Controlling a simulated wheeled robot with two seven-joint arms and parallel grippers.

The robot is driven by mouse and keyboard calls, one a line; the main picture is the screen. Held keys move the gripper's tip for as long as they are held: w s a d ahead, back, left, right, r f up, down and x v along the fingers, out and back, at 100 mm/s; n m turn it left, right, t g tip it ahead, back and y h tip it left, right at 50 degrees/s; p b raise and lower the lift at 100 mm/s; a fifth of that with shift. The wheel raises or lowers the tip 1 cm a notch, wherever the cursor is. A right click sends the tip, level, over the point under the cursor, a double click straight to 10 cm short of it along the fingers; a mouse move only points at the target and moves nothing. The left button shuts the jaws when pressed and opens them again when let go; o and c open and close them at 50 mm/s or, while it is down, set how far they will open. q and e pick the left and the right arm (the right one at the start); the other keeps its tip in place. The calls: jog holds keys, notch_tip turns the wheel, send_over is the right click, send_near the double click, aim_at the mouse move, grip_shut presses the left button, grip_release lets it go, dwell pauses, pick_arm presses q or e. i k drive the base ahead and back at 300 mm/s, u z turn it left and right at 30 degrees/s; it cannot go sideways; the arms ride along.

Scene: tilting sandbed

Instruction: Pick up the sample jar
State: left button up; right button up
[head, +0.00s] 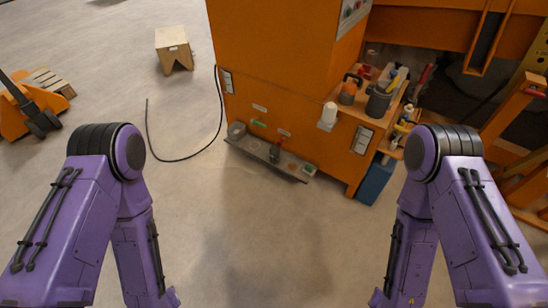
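I cannot tell for certain which item is the sample jar. A small white, jar-like container (329,112) stands upright on a little bracket on the front of the orange cabinet (275,85). A small dark bottle (275,154) stands on the low ledge (262,160) at the cabinet's foot, with a pale pot (236,130) at its left end. My two purple arms hang down at the left and right of the head view. Both grippers are below the picture's lower edge, so their fingers are hidden. Both arms are well apart from these containers.
A side shelf on the cabinet holds a grey cup (379,102), an orange and black item (350,89) and several tools. A blue bin (375,180) stands below. A black cable (178,160) lies on the floor near a wooden stool (174,49). The floor before the cabinet is clear.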

aim_at(275, 151)
jog(key=z, duration=0.1)
jog(key=i, duration=1.9)
jog(key=z, duration=0.35)
